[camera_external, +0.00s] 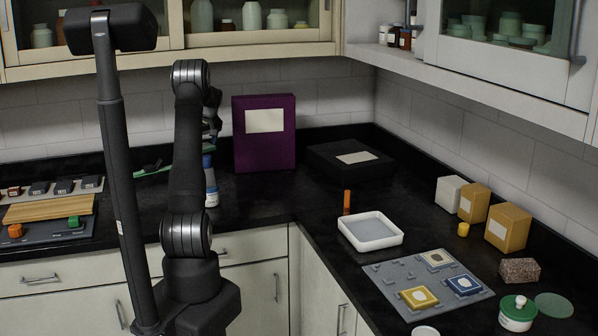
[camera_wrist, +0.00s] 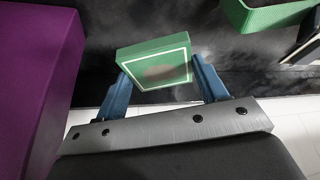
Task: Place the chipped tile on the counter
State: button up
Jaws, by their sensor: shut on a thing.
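My gripper (camera_wrist: 158,78) has its two blue fingers closed on opposite sides of a green square tile (camera_wrist: 150,54). The tile has a pale border line and a brownish blurred centre. I cannot make out a chip on it. It is held over the dark counter (camera_external: 265,205), just right of the purple box in the wrist view. In the external view my arm hides most of the gripper and the tile. Yellow (camera_external: 418,297), blue (camera_external: 464,285) and olive (camera_external: 436,259) tiles lie in a grey patterned board (camera_external: 400,270) on the right counter.
The purple box (camera_external: 264,155) stands at the back wall beside a low black box (camera_external: 350,160). A white tray (camera_external: 399,240) and an orange stick (camera_external: 347,201) are at the corner. A green tray (camera_wrist: 268,18) is at upper right in the wrist view. Counter around the tile looks bare.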

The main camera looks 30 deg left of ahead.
jog(key=shift+n, duration=0.3)
jog(key=s+a+f, duration=0.1)
jog(key=a+f, duration=0.1)
jog(key=a, duration=0.2)
jog(key=s+a+f, duration=0.1)
jog(key=a+f, duration=0.2)
jog(key=a, duration=0.2)
jog(key=s+a+f, duration=0.1)
jog(key=a+f, duration=0.1)
jog(key=a, duration=0.3)
jog(key=shift+f, duration=2.4)
jog(key=shift+f, duration=0.2)
jog(key=o, duration=1.1)
jog(key=shift+r, duration=0.15)
jog(key=shift+r, duration=0.25)
jog(key=v, duration=1.1)
jog(key=shift+s+d+r, duration=0.1)
jog(key=shift+d+r, duration=0.15)
